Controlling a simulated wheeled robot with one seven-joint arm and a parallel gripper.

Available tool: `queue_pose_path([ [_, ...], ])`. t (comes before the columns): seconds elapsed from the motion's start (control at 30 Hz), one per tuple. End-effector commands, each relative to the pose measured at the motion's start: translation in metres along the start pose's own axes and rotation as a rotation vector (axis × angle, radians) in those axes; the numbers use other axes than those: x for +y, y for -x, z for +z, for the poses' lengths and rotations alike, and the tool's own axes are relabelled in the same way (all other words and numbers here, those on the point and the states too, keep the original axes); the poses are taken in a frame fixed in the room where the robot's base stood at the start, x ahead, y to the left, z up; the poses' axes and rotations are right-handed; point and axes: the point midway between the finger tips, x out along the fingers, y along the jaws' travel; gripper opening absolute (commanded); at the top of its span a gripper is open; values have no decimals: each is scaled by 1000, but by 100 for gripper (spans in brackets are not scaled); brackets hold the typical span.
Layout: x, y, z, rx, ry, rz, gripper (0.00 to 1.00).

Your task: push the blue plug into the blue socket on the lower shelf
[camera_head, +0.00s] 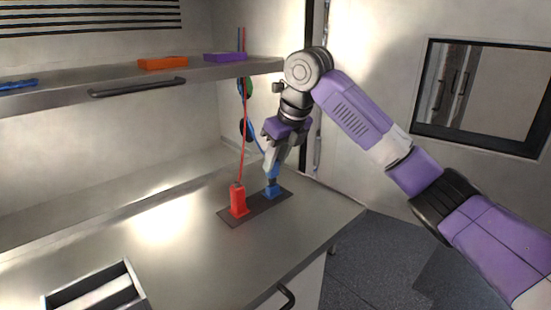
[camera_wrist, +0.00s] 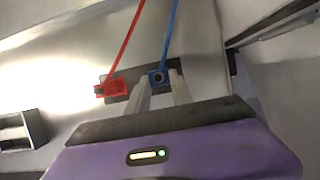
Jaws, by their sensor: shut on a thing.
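My gripper (camera_head: 272,170) points down above the right part of a dark plate (camera_head: 256,206) on the counter. It is shut on the blue plug (camera_head: 271,172), whose blue cable runs up behind. The blue socket (camera_head: 272,191) stands on the plate directly below the plug. A dark band shows between the two blue parts, and I cannot tell how far the plug is in. In the wrist view my gripper's fingertips (camera_wrist: 160,88) are on either side of a blue block with a dark round centre (camera_wrist: 158,78); plug and socket are hard to separate there.
A red connector (camera_head: 239,201) with a red cable stands on the plate, close left of the blue socket. An upper shelf (camera_head: 190,76) holds an orange block (camera_head: 162,63) and a purple block (camera_head: 225,57). A tray (camera_head: 98,290) sits at the front left. The middle counter is clear.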

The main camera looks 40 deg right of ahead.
Motion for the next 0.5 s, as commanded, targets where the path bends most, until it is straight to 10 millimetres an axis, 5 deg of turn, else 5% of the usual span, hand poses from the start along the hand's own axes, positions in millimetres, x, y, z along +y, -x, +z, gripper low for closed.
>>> queue_pose_path([
  [0.5, 0, -3, -1, -1, 0, -1, 0],
])
